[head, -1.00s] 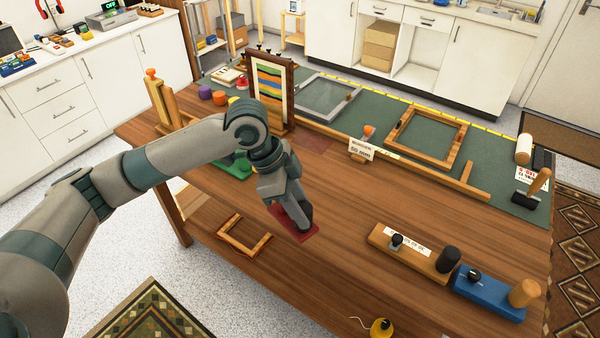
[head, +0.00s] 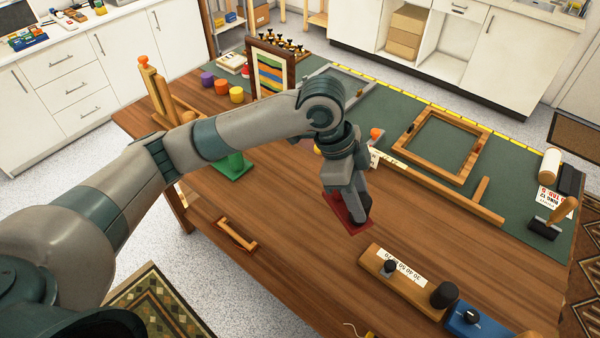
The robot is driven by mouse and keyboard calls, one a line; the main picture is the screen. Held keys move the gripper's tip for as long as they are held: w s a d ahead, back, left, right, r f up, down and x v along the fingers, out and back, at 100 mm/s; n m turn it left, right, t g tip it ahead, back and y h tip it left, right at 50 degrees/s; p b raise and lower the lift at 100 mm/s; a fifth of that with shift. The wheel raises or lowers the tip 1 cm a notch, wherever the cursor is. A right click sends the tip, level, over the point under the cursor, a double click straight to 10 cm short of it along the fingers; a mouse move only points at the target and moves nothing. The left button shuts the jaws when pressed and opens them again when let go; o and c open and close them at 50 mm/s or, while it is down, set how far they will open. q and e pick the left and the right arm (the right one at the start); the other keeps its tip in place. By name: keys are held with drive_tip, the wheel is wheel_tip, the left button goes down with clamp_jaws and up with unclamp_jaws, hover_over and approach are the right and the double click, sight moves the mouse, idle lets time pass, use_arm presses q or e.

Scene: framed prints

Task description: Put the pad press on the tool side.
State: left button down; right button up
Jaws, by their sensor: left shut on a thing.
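My left gripper (head: 350,212) is shut and points down over the middle of the table. It holds a red flat-based piece (head: 346,222), which I take to be the pad press; its upper part is hidden by the fingers. The red plate appears apart from the other things, and I cannot tell how far it is above the wood. A green-based piece (head: 233,167) stands to the left, partly behind my arm. No marking that names a tool side can be read. My right gripper is not in view.
A wooden base with a label (head: 400,277) and a blue base (head: 470,322) lie at the front right. A wooden frame (head: 440,142) and a wooden-handled tool (head: 552,218) are on the green mat (head: 505,180). A U-shaped wooden piece (head: 237,236) lies at the front edge.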

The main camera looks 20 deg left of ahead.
use_arm(q)
drive_tip(key=shift+s+a+r, duration=0.1)
drive_tip(key=shift+s+r, duration=0.1)
drive_tip(key=shift+s, duration=0.05)
drive_tip(key=shift+w+a+f, duration=0.25)
drive_tip(key=shift+a+f, duration=0.05)
drive_tip(key=shift+a, duration=0.1)
drive_tip(key=w+a+f+p, duration=0.2)
drive_tip(key=a+f+p, duration=0.2)
drive_tip(key=a, duration=0.6)
wheel_tip(320, 180, down, 3)
drive_tip(key=shift+w+a+r, duration=0.15)
drive_tip(key=shift+a+r, duration=0.05)
drive_tip(key=shift+a, duration=0.05)
wheel_tip(320, 180, down, 3)
drive_tip(key=shift+f+p, duration=0.2)
drive_tip(key=shift+p, duration=0.95)
drive_tip(key=shift+f, duration=0.3)
